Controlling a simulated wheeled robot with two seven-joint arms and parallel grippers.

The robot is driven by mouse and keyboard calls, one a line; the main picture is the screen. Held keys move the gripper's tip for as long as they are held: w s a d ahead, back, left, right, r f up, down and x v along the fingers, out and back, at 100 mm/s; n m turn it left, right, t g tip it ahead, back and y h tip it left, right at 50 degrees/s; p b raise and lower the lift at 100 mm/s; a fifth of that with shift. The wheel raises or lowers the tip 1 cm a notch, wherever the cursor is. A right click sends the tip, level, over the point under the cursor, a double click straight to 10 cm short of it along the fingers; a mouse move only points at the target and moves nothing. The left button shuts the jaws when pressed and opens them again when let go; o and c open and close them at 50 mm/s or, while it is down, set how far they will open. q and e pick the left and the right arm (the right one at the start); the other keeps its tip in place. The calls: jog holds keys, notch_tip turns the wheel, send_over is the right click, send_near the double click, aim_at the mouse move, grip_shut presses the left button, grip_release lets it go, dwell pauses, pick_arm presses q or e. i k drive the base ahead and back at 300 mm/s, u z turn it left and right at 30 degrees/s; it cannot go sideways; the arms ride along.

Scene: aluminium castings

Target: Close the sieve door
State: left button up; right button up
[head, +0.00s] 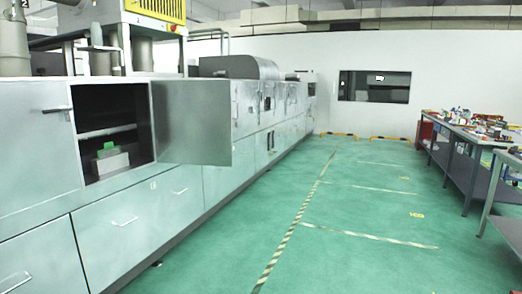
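The sieve door (192,122) is a flat grey metal panel. It stands wide open, hinged at the right side of a dark cabinet opening (105,112) and swung out over the aisle. Inside the opening there is a shelf bar, and below it a pale block with a green piece (107,150) on top. Neither of my grippers shows in the head view, so nothing is seen touching the door.
A long row of grey metal cabinets (115,230) with handles lines the left. The green floor (350,215) with striped tape lines is clear in the middle. Workbenches (478,142) with cluttered small items stand at right. Low yellow-black barriers (338,135) are at the back wall.

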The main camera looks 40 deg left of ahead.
aim_at(194, 119)
jog(key=u, duration=0.35)
jog(key=i, duration=1.95)
jog(key=u, duration=0.6)
jog(key=i, duration=2.75)
jog(key=u, duration=1.05)
jog(key=i, duration=1.65)
jog(key=u, duration=2.15)
jog(key=i, duration=0.85)
jog(key=u, duration=3.9)
jog(key=k, duration=1.5)
jog(key=z, duration=1.15)
